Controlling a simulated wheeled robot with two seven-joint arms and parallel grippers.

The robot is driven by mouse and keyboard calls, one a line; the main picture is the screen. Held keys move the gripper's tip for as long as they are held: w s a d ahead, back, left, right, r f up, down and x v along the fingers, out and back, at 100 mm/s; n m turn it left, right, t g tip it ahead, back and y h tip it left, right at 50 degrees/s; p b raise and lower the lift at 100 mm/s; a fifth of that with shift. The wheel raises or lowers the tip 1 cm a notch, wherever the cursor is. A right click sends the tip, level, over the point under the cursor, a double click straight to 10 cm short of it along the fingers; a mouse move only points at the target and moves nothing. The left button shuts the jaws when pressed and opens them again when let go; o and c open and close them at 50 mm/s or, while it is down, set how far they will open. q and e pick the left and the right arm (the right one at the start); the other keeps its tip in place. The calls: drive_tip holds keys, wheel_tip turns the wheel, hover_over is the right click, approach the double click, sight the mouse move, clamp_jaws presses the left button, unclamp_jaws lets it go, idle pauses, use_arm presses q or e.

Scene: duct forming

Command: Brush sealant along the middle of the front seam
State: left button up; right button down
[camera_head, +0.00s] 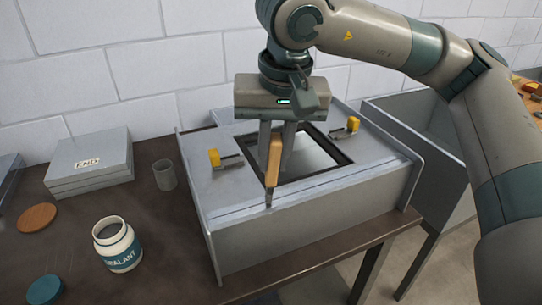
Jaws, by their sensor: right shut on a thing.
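My right gripper (277,140) is shut on the wooden handle of a brush (272,168), above the grey metal duct (318,232). The brush points down, and its dark tip is at the duct's front top edge, near the middle of the front seam (310,186). I cannot tell whether the tip touches the seam. The open sealant jar (117,246) stands on the table left of the duct. A teal lid (45,289) lies near it. My left gripper is not in view.
Yellow-handled clamps (214,157) and (352,125) sit on the duct top beside a dark-framed opening (318,152). A stack of grey END panels (90,165), a clear cup (164,175) and a wooden disc (37,217) are on the brown table (165,230). A grey bin (410,120) stands right.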

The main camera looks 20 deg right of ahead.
drive_tip(key=shift+d, duration=0.1)
drive_tip(key=shift+d+f+b, duration=0.15)
drive_tip(key=shift+d+b, duration=0.6)
drive_tip(key=shift+d, duration=0.8)
drive_tip(key=shift+w+d+b, duration=0.1)
drive_tip(key=shift+d+b, duration=0.35)
drive_tip(key=shift+d, duration=1.1)
drive_tip(key=shift+d, duration=0.1)
